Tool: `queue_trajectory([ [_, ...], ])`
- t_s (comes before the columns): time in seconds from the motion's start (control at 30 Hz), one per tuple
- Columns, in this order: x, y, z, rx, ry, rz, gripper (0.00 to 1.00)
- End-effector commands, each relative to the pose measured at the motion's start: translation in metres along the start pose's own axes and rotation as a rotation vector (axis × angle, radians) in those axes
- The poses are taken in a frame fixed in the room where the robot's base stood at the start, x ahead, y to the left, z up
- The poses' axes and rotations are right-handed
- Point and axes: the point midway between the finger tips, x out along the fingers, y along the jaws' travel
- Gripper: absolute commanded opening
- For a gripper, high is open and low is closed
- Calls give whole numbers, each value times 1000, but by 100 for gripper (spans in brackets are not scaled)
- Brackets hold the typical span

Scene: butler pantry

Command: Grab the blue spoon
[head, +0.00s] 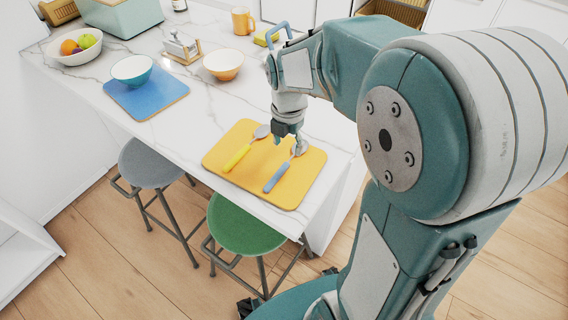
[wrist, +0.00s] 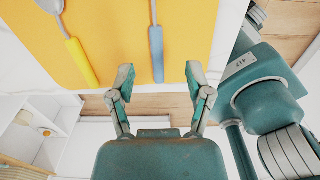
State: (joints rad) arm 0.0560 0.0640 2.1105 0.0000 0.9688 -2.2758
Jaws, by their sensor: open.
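The blue spoon (head: 279,176), with a blue handle and a grey metal bowl, lies on the yellow mat (head: 234,150) at the near end of the counter. Its handle shows in the wrist view (wrist: 157,56), in the upper middle. A yellow spoon (head: 238,157) lies on the same mat to its left, and it also shows in the wrist view (wrist: 80,62). My gripper (head: 287,139) is above the mat near the bowl of the blue spoon. In the wrist view its fingers (wrist: 159,78) are spread apart with nothing between them, the blue handle showing beyond.
A blue mat (head: 150,104) with a bowl (head: 132,70) lies farther left. An orange-and-white bowl (head: 223,66), a small metal-topped item (head: 182,46), an orange mug (head: 243,21) and a fruit bowl (head: 75,48) stand farther back. Grey (head: 152,163) and green (head: 241,224) stools stand beside the counter.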

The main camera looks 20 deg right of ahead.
Motion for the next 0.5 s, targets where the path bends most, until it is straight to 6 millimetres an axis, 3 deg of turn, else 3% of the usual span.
queue_trajectory([
  [0.27, 28, 1, 0, 2, 1, 0, 66],
  [0.5, 63, 7, -2, 3, 1, -2, 66],
])
